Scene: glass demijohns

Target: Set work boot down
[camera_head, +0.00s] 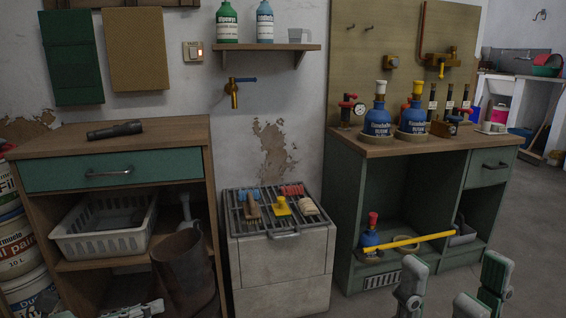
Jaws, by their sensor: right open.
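A brown work boot (186,275) stands upright at the right side of the left cabinet, its tall shaft open at the top. Its foot is hidden or cut off by the lower edge. My right gripper (454,268) is at the bottom right, fingers spread wide and empty, in front of the green cabinet and well to the right of the boot. Grey parts at the bottom left edge may be my left gripper, but too little shows to tell its state.
The left cabinet (112,145) holds a flashlight (115,130) and a white basket (100,230). Paint buckets (18,245) stand at far left. A grey chest (278,270) bears brushes. The green workbench (345,215) carries blue bottles (377,122); a yellow bar (408,241) lies low inside.

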